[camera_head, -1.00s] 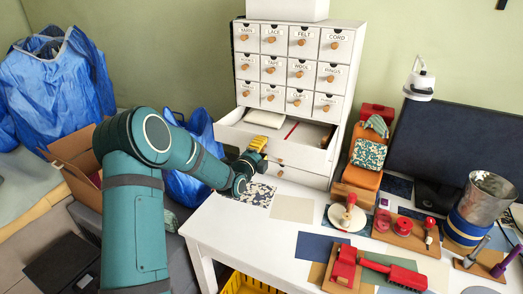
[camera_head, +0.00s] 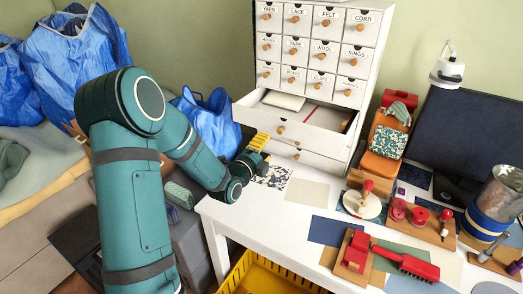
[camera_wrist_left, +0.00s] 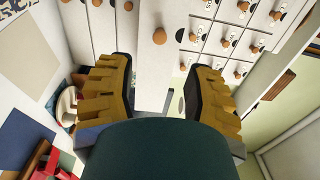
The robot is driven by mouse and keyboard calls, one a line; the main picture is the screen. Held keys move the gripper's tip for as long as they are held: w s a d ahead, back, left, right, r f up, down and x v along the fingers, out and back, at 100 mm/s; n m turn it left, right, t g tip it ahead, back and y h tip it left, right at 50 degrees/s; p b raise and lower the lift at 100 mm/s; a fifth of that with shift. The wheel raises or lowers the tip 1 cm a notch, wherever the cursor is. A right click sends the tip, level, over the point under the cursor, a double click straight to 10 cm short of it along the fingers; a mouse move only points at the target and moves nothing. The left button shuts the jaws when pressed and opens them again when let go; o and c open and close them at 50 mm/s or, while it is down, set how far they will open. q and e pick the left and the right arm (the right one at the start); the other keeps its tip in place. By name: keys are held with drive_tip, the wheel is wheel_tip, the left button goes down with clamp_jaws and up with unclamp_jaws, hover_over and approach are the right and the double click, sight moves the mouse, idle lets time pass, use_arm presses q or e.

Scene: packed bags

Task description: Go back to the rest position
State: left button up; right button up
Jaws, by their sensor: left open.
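My left gripper (camera_head: 256,150) shows in the head view at the end of my teal arm, over the left part of the white table, in front of the drawer cabinet. In the left wrist view its two yellow ribbed fingers (camera_wrist_left: 158,90) are spread apart with nothing between them. The white cabinet (camera_head: 375,62) has small labelled drawers above and a wide open drawer (camera_head: 285,124) below. A round wooden knob (camera_wrist_left: 159,36) on a white drawer front shows beyond the fingertips in the wrist view, apart from them. My right gripper is in neither view.
The white table (camera_head: 262,216) has clear room at its front left. Red tools, including a red brush (camera_head: 407,262), and a metal cup (camera_head: 502,194) fill its right side. A yellow crate (camera_head: 262,275) stands below. Blue bags (camera_head: 75,62) lie at the left.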

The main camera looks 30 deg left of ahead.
use_arm(q)
drive_tip(key=shift+s, duration=0.8)
drive_tip(key=shift+d, duration=0.1)
